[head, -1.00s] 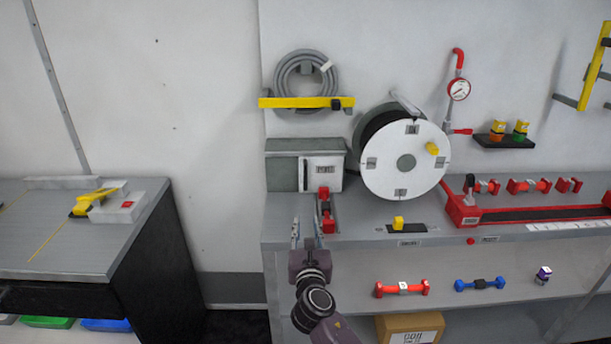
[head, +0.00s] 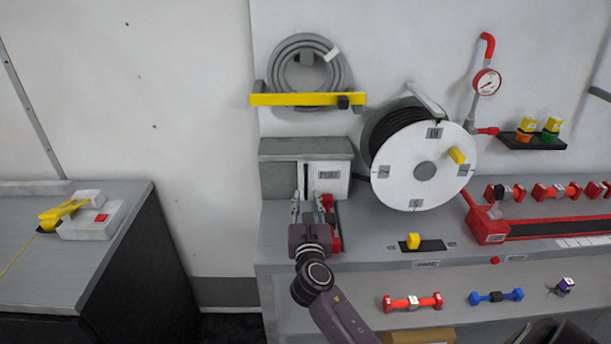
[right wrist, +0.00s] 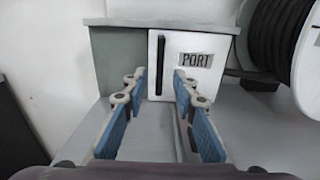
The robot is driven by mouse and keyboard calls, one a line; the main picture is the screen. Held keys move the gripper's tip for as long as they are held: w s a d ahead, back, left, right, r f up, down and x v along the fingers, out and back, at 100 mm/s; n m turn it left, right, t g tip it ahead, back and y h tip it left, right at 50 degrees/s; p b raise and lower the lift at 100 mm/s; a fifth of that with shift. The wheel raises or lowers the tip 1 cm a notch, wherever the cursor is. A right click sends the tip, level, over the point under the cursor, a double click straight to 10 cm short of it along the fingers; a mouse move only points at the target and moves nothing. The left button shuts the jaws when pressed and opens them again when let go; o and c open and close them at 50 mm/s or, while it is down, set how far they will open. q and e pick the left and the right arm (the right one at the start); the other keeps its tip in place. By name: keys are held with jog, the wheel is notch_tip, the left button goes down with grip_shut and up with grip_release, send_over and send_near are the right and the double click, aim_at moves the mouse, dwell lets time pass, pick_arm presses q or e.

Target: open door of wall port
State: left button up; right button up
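The wall port is a grey box (head: 277,179) against the wall at the left end of the bench. Its white door (head: 338,171), labelled PORT, is closed and also shows in the right wrist view (right wrist: 185,73). A dark vertical handle (right wrist: 160,65) runs along the door's left side. My right gripper (head: 309,205) is just in front of the box. In the right wrist view its blue-padded fingers (right wrist: 159,85) are apart with nothing between them, the handle showing beyond the gap. Whether the fingertips touch the door is unclear. My left gripper is not in view.
Red fittings (head: 328,207) stand right beside my right gripper. A white hose reel (head: 410,190) stands to the right of the port. A yellow rack (head: 300,100) with a coiled grey hose (head: 285,70) hangs above. A gap separates the left table (head: 60,265) from the bench.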

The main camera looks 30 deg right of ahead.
aim_at(306, 184)
jog(key=shift+w+d+r, duration=0.1)
jog(key=shift+w+d, duration=0.1)
jog(key=shift+w, duration=0.1)
jog(key=shift+w+d+r, duration=0.15)
jog(key=shift+w+r, duration=0.05)
jog(key=shift+r, duration=0.05)
jog(key=shift+x, duration=1.05)
jog(key=x, duration=0.2)
jog(key=shift+w+d+f, duration=0.1)
jog(key=shift+w, duration=0.15)
jog(key=shift+w+d, duration=0.15)
jog(key=shift+w, duration=0.2)
jog(key=shift+d, duration=0.1)
jog(key=c, duration=0.6)
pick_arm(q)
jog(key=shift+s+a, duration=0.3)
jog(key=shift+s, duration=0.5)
pick_arm(e)
grip_shut()
